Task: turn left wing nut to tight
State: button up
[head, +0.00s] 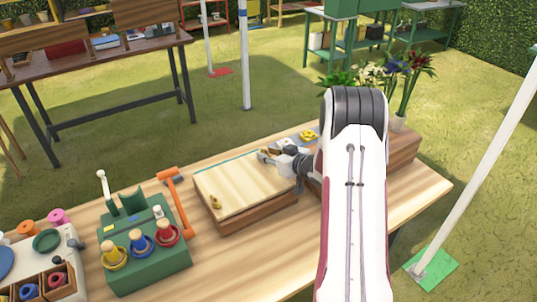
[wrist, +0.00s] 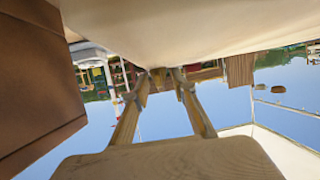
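A pale wooden board (head: 240,180) lies on a brown wooden box on the table. A small brass wing nut (head: 215,202) stands upright at the board's near left corner. My gripper (head: 268,153) is at the board's far right corner, well apart from that wing nut. In the wrist view, two tan fingers (wrist: 160,78) lean towards each other with a narrow gap at the tips. A small brownish shape shows between the tips; I cannot tell whether it is a wing nut or whether they touch it. A large pale surface fills the top of that view.
A green stand (head: 145,265) with yellow, blue and red knobs and an orange hammer (head: 175,200) stand left of the board. A yellow part (head: 307,135) lies behind my gripper. Flowers (head: 385,75) stand at the right back. Bare tabletop (head: 250,255) shows in front of the board.

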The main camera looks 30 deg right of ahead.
dwell(0.4)
jog(key=shift+v, duration=6)
jog(key=shift+r, duration=0.15)
jog(key=shift+w+a+r, duration=0.1)
jog(key=shift+w+r, duration=0.1)
jog(key=shift+r, duration=0.35)
jog(key=s+a+r+m+g+h, duration=0.1)
jog(key=s+a+r+g+h, duration=0.2)
jog(key=r, duration=0.4)
jog(key=s+a+r+g+h, duration=0.1)
jog(key=s+a+r+h, duration=0.15)
jog(key=a+r, duration=0.35)
jog(key=s+a+r+g+y, duration=0.1)
jog(key=s+a+g+y, duration=0.1)
jog(key=s+a, duration=0.7)
jog(key=s+a+r+g+y, duration=0.1)
jog(key=s+a+y, duration=0.1)
jog(key=s+a, duration=0.8)
jog(key=s, duration=0.7)
jog(key=shift+s+r+g, duration=0.25)
jog(key=shift+s+g, duration=0.05)
jog(key=shift+g, duration=0.1)
